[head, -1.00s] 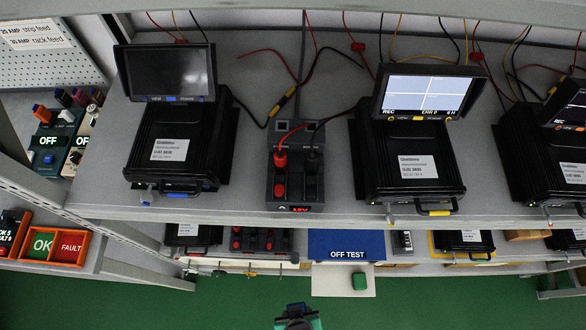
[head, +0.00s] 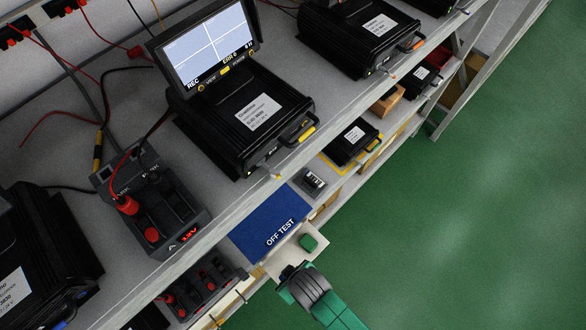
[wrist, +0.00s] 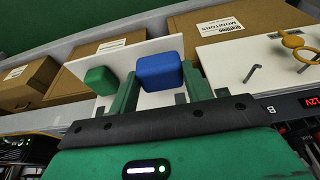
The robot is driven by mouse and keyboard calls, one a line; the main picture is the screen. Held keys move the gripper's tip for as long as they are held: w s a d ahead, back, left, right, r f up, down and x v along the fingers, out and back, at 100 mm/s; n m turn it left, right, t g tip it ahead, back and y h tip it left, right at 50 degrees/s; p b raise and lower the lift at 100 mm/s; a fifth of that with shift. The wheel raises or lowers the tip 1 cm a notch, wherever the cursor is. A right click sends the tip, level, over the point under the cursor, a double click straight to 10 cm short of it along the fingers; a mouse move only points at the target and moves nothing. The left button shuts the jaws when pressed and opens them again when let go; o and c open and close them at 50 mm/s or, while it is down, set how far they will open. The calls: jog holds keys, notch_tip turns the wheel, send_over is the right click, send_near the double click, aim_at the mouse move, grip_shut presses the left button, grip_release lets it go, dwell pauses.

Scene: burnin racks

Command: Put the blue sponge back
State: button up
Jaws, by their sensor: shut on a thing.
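The blue sponge (wrist: 158,72) is a rounded blue block held between the two green fingers of my gripper (wrist: 160,90), which is shut on it. A green sponge (wrist: 98,80) sits on a white panel (wrist: 128,55), to the left of the blue one in the wrist view. In the head view, the green sponge (head: 308,242) rests on the white panel (head: 286,258) below the blue OFF TEST mat (head: 270,225). My gripper (head: 290,272) is at the panel's lower edge there. The blue sponge is hidden in the head view.
Cardboard boxes (wrist: 222,28) stand behind the panel. A white board (wrist: 262,62) with hooks and an orange ring is at right. In the head view, the upper shelf (head: 225,215) overhangs the lower one. Green floor (head: 450,220) is clear at right.

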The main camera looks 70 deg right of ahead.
jog(key=shift+w+d+f+b, duration=0.2)
jog(key=shift+w+d, duration=0.4)
jog(key=shift+d, duration=0.2)
jog(key=shift+w+d+f+b, duration=0.1)
jog(key=shift+w+d+b, duration=0.05)
jog(key=shift+w+d, duration=0.5)
jog(key=b+x, duration=0.2)
jog(key=x, duration=0.1)
jog(key=shift+s+f, duration=0.2)
jog(key=shift+s, duration=0.2)
jog(key=shift+s+a, duration=0.1)
jog(key=o, duration=0.9)
